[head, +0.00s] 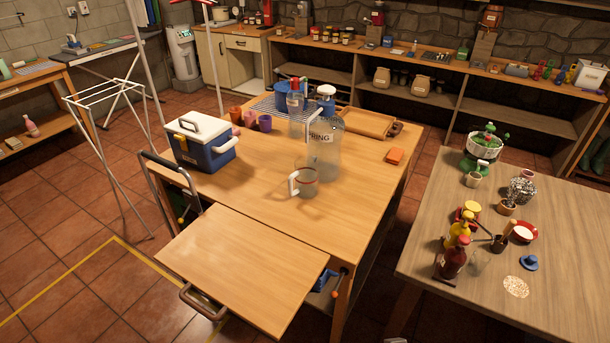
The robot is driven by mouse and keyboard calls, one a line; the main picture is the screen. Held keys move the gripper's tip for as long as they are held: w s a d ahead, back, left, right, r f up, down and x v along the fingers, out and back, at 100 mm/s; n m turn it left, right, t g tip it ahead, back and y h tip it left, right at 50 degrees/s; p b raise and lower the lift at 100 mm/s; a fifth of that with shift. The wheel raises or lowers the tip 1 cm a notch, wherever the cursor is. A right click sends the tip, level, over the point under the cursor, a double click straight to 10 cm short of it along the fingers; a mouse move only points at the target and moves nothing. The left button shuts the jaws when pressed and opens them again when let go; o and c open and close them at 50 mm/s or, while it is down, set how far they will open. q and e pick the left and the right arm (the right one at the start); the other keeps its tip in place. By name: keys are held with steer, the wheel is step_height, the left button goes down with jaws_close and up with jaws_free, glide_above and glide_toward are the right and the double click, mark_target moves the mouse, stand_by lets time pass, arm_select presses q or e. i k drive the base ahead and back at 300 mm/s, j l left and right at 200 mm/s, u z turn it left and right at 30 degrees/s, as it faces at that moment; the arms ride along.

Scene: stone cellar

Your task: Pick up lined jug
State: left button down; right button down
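A clear jug (308,184) with a white handle on its left side and a thin reddish line near its rim stands upright on the wooden workbench (255,183). It looks like the lined jug. A large clear bottle (325,150) with dark lettering stands right behind it, and the two overlap in the picture. I cannot tell if they touch. Neither of my grippers shows in the head view.
A blue and white cooler (201,143), several colored cups (250,119), a wooden tray (367,122) and an orange block (395,156) share the bench. Its lower front leaf (243,260) is bare. A second table (543,232) with bottles and plants stands right.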

mark_target(305, 174)
steer(key=i+l+u, duration=0.15)
steer(key=i+l, duration=0.65)
steer(key=i+u, duration=0.1)
steer(key=u, duration=1.45)
steer(key=k+l, duration=0.05)
